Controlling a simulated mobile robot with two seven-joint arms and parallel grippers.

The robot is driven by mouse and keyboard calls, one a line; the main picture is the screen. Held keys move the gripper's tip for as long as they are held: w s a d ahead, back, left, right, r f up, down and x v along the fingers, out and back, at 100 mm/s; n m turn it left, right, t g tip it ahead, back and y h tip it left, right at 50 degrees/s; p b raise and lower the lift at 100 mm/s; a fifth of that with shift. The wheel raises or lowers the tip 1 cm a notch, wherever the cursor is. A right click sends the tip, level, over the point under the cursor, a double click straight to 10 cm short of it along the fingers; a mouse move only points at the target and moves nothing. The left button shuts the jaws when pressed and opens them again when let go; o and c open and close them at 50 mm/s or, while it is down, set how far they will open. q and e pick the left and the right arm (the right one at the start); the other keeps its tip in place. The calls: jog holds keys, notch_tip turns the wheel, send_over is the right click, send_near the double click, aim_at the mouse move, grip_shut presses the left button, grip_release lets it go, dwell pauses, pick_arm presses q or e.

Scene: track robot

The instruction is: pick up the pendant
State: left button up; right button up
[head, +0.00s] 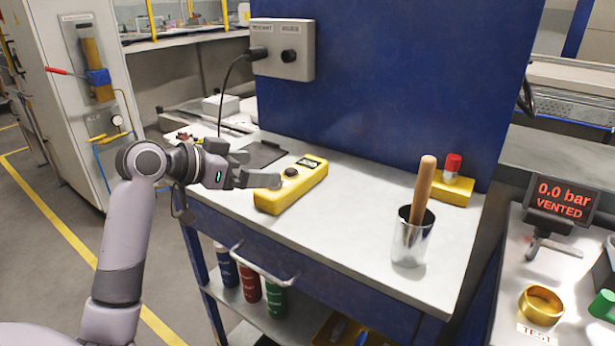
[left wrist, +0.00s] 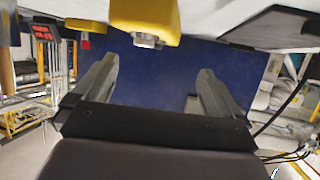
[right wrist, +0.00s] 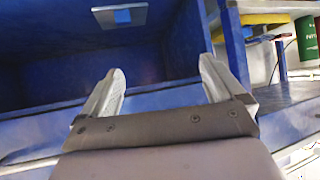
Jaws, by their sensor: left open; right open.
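The pendant, a yellow box (head: 306,184) with a dark display and a black knob, lies on the bench top in the head view. My left gripper (head: 264,170) is open just left of it, one finger close to its near-left end; I cannot tell if they touch. In the left wrist view the pendant (left wrist: 144,16) shows at the top edge, beyond the open, empty fingers (left wrist: 157,70). My right gripper shows only in the right wrist view (right wrist: 161,66), open and empty, facing blue panels.
The bench (head: 345,224) has a steel cup (head: 410,241) with a wooden handle and a yellow block with a red cap (head: 453,164). A grey socket box (head: 284,49) with a black cable is on the blue back panel. The bench middle is clear.

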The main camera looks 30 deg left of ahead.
aim_at(290, 170)
pick_arm(q)
jog(key=shift+d+x, duration=0.2)
jog(key=shift+x, duration=1.5)
jog(key=shift+d+x, duration=0.2)
jog(key=shift+x, duration=1.55)
jog(key=shift+s, duration=0.15)
jog(key=shift+r, duration=0.15)
grip_shut()
